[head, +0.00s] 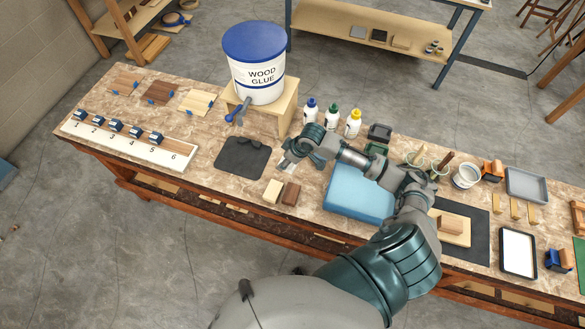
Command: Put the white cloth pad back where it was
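My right arm reaches in from the bottom right and bends left across the bench. My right gripper (286,162) is low over the bench top, just right of a dark grey mat (243,157). A small pale patch shows at its fingertips; it may be the white cloth pad, but it is too small and covered to be sure, and I cannot tell whether the fingers are closed on it. A cream block (272,190) and a brown block (291,194) stand just in front of the gripper. My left gripper is not in view.
A wood glue bucket (255,62) stands on a wooden stand behind the gripper, near several bottles (331,117). A blue slab (357,196) lies under my forearm. A numbered board (128,139) is at left. A dark-framed tray with a white surface (518,252) is at right.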

